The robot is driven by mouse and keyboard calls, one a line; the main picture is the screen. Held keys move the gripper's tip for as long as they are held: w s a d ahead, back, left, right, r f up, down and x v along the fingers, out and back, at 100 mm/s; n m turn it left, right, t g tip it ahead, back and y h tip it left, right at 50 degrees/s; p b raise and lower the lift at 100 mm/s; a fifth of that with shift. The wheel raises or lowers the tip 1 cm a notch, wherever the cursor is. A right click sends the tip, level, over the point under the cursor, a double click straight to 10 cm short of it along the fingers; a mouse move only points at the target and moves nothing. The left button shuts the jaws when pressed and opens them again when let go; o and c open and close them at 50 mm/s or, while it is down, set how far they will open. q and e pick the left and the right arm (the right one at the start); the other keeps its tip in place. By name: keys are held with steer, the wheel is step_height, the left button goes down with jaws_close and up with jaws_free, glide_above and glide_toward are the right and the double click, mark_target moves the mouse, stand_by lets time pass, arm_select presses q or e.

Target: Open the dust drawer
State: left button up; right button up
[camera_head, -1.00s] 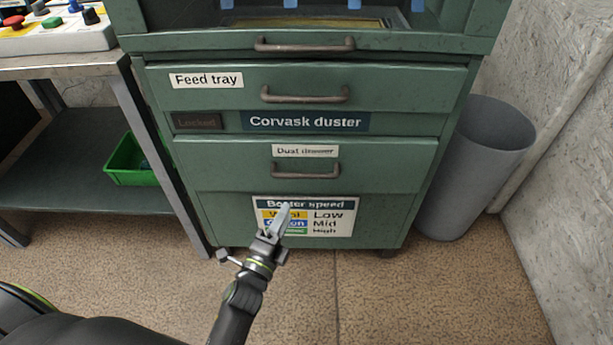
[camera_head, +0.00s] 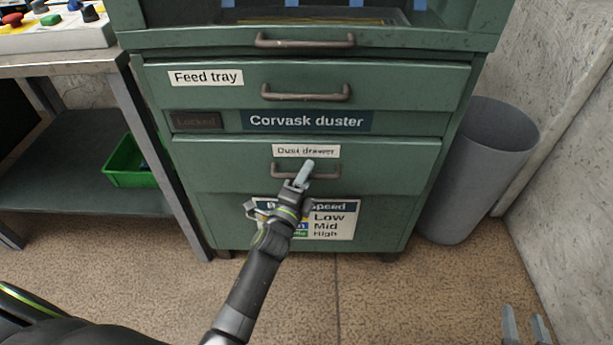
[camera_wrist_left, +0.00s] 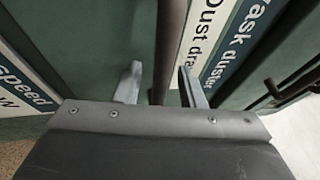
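The dust drawer (camera_head: 225,165) is the green lower drawer of the cabinet, with a white "Dust drawer" label (camera_head: 306,151). It looks closed in the head view. Its brown bar handle (camera_head: 333,171) is partly hidden behind my left gripper (camera_head: 306,172). In the left wrist view the handle (camera_wrist_left: 170,45) runs between the two fingers of my left gripper (camera_wrist_left: 160,85). The fingers are apart, one on each side of the bar, with gaps visible. My right gripper (camera_head: 524,322) shows at the bottom right, open and empty, away from the cabinet.
The feed tray drawer (camera_head: 400,85) with its own handle sits above. A grey bin (camera_head: 483,170) stands right of the cabinet, near the wall. A metal table (camera_head: 75,65) with a button panel stands left, with a green crate (camera_head: 128,178) beneath. Floor in front is clear.

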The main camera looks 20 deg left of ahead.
arm_select(q)
steer(key=shift+w, duration=0.1)
steer(key=shift+c, duration=0.4)
jaws_close()
